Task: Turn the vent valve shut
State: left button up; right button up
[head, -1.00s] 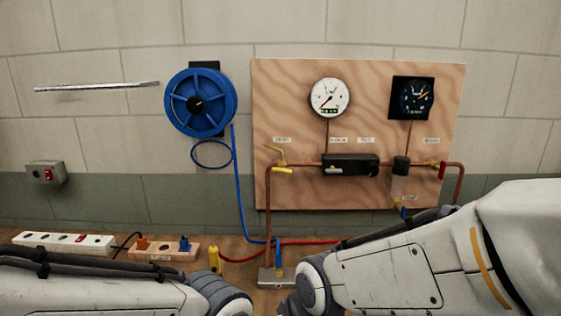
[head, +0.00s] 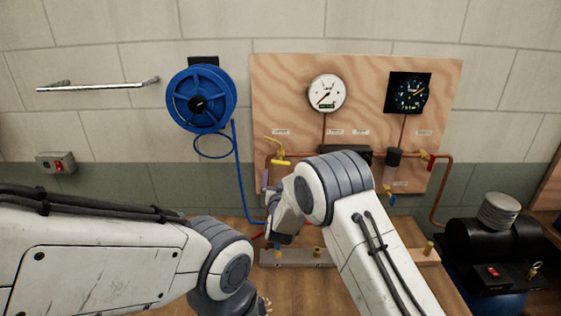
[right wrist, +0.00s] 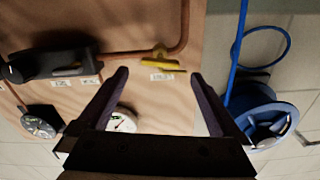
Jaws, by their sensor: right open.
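A valve with yellow parts (head: 281,162) sits on the copper pipe at the left of the wooden board; a yellow lever slants up behind it. A red-handled valve (head: 431,161) is at the board's right end. Their labels are too small to read, so I cannot tell which is the vent valve. My right gripper (right wrist: 160,73) is open and empty, with the yellow valve (right wrist: 161,54) and its lever framed between the fingertips in the right wrist view. In the head view a purple-grey finger shows just below the yellow valve, the rest hidden by my wrist. My left gripper is not clearly shown.
A dark regulator block (right wrist: 60,60) lies along the pipe beside the valve. A blue hose reel (head: 201,98) hangs left of the board. Two gauges (head: 327,92) are above. A black compressor (head: 490,245) stands at right.

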aim_at(280, 164)
jog(key=shift+w+p, duration=1.6)
jog(key=shift+w, duration=2.55)
jog(key=shift+c, duration=0.3)
jog(key=c, duration=1.2)
jog(key=shift+o, duration=0.2)
jog(key=shift+f+b, duration=0.15)
jog(key=shift+b, duration=0.55)
jog(key=m+b, duration=0.2)
jog(key=b, duration=0.1)
jog(key=m+b, duration=0.1)
jog(key=b, duration=0.3)
jog(key=m+b, duration=0.2)
jog(key=b, duration=0.2)
jog(key=shift+a+f+m, duration=0.15)
jog(key=shift+f+m, duration=0.1)
jog(key=shift+m, duration=0.05)
jog(key=m+b, duration=0.2)
jog(key=b, duration=0.1)
jog(key=m+b, duration=0.2)
jog(key=b, duration=0.2)
jog(key=m+b, duration=0.3)
jog(key=shift+r, duration=0.3)
jog(key=shift+r+m+b, duration=0.15)
jog(key=shift+m+b, duration=0.7)
jog(key=shift+m, duration=0.05)
jog(key=shift+r+m+b, duration=0.15)
jog(key=shift+m+b, duration=0.7)
jog(key=shift+m, duration=0.05)
